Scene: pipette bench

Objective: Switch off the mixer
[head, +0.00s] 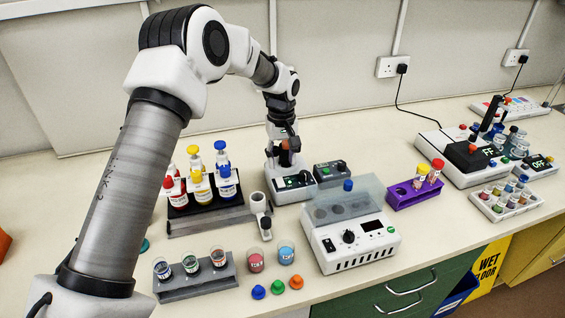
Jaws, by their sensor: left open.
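A small white device with a dark front panel and a lit green display (292,182), which looks like the mixer, stands at the back middle of the bench. My left gripper (285,150) is directly above it, pointing down and open. An orange-brown part (289,145) shows at the fingers; I cannot tell whether the fingers touch it. The gripper hides much of the device's top. A dark control box (331,172) with a green button and a knob stands right beside the device. My right gripper is out of view.
A rack of colour-capped bottles (205,218) stands left of the device. In front are a white machine with a clear lid (352,244), a grey tube rack (190,285) and loose caps (277,287). A purple rack (405,196) and more instruments (470,160) stand to the right.

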